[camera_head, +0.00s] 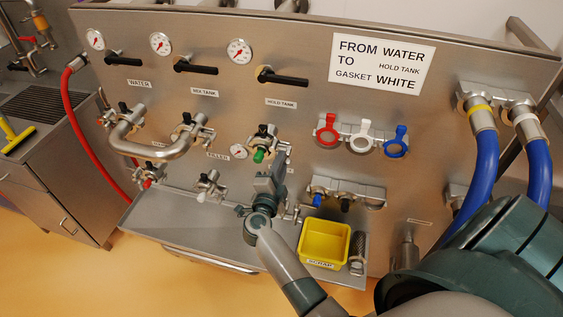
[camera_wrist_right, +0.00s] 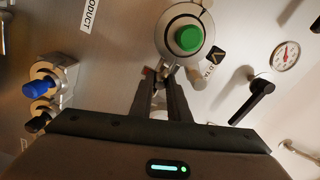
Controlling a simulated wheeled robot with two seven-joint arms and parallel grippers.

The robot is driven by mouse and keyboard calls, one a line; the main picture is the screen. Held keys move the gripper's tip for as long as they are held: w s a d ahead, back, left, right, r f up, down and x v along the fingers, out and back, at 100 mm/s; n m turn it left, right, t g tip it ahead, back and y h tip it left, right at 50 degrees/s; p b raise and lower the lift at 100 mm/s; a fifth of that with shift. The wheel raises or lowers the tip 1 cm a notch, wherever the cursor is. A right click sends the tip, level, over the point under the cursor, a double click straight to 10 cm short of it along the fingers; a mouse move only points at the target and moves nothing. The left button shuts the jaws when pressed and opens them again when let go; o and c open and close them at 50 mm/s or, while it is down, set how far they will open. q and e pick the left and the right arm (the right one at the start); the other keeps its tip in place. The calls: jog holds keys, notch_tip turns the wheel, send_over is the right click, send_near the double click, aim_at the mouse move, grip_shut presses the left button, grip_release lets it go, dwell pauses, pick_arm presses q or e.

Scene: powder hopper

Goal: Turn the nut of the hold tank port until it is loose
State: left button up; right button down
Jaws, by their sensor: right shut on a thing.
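The hold tank port (camera_head: 262,142) is on the steel panel, with a green cap in its middle. In the right wrist view the same port (camera_wrist_right: 170,25) is a round metal ring around the green cap (camera_wrist_right: 188,38). My right gripper (camera_head: 279,165) reaches up to the port's lower right side. In the wrist view its two dark fingers (camera_wrist_right: 163,80) are close together at a small metal part on the clamp's edge, which I take to be the nut. The fingertips hide most of it. The port's clamp looks seated around the port. My left gripper is not in view.
A yellow bin (camera_head: 324,243) stands below on the steel shelf (camera_head: 180,228). Capped ports (camera_head: 345,190) sit to the right of the gripper, and one blue cap (camera_wrist_right: 37,89) shows in the wrist view. A black valve lever (camera_head: 283,77) is above. Blue hoses (camera_head: 485,160) hang at the right.

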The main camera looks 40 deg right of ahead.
jog(key=c, duration=1.9)
grip_release()
jog(key=shift+w+d+r+n, duration=0.1)
jog(key=shift+d+r+n, duration=0.2)
jog(key=shift+r, duration=0.25)
jog(key=shift+o, duration=0.2)
jog(key=shift+f, duration=0.1)
jog(key=shift+f, duration=0.1)
jog(key=v, duration=0.9)
jog(key=shift+f, duration=0.35)
jog(key=shift+w+a, duration=0.1)
jog(key=shift+f, duration=0.1)
